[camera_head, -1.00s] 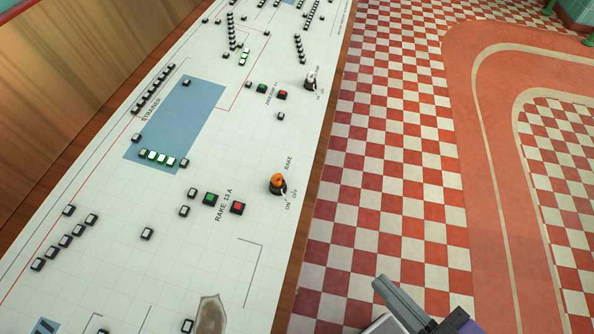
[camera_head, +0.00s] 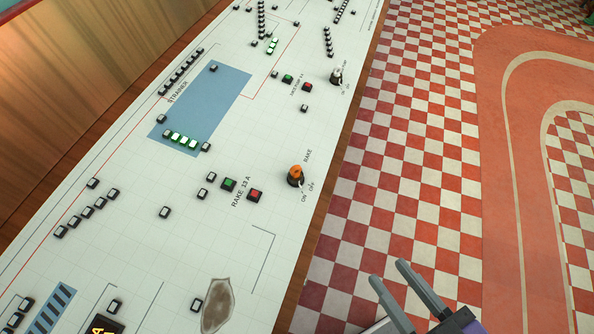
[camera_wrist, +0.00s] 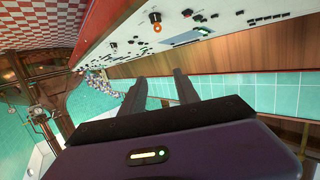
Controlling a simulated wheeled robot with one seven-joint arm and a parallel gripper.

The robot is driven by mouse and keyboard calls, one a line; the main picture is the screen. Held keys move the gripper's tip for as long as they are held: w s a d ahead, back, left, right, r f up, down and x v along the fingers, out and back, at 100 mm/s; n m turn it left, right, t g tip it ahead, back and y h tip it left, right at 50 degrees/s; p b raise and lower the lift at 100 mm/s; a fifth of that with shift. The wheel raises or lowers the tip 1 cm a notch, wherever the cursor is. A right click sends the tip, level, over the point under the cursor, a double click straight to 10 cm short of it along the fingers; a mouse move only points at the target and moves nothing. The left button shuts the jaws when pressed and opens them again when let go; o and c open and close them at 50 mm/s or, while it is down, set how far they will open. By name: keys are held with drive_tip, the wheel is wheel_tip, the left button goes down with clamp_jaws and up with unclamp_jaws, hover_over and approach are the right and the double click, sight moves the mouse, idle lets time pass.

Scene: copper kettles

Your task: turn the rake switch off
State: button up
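The rake switch (camera_head: 296,175) is an orange-topped knob on a dark round base, near the right edge of the white control panel (camera_head: 240,240). ON and OFF are printed beside it, and RAKE is printed above. Which mark the knob points at is too small to tell. It also shows in the wrist view as a small orange knob (camera_wrist: 155,17) near the top. My gripper (camera_head: 390,272) is over the floor at lower right, apart from the panel and the switch. In the wrist view its two fingers (camera_wrist: 160,80) stand apart with nothing between them.
A green button (camera_head: 229,184) and a red button (camera_head: 255,195) sit left of the switch. A similar pale-topped switch (camera_head: 336,76) stands farther up the panel. A brown stone-like object (camera_head: 217,305) lies near the front. The checkered floor (camera_head: 400,180) right of the panel is clear.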

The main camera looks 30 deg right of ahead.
drive_tip(key=o, duration=0.3)
drive_tip(key=shift+t+h, duration=0.4)
drive_tip(key=shift+t, duration=0.5)
drive_tip(key=w, duration=0.1)
drive_tip(key=w+r, duration=0.1)
drive_tip(key=w, duration=0.1)
drive_tip(key=w+d+r, duration=0.1)
drive_tip(key=w, duration=0.1)
drive_tip(key=shift+w+r, duration=0.15)
drive_tip(key=shift+w, duration=0.1)
drive_tip(key=shift+o, duration=0.2)
drive_tip(key=w+d+f+m+g+y+p, duration=0.15)
drive_tip(key=w+m, duration=0.25)
drive_tip(key=w, duration=0.8)
drive_tip(key=w+d+f+m+g+p, duration=0.1)
drive_tip(key=w+d+f+m+g, duration=0.3)
drive_tip(key=w, duration=0.9)
drive_tip(key=w+d+m+g+p, duration=0.15)
drive_tip(key=w+m, duration=0.35)
drive_tip(key=w, duration=0.7)
drive_tip(key=m+g+y, duration=0.4)
drive_tip(key=m+g, duration=0.4)
drive_tip(key=g, duration=0.1)
approach(299, 172)
wheel_tip(299, 172, down, 2)
drive_tip(key=x, duration=0.8)
drive_tip(key=shift+w+a+r, duration=0.1)
drive_tip(key=shift+w+a, duration=0.1)
drive_tip(key=shift+w, duration=0.05)
drive_tip(key=shift+c, duration=0.2)
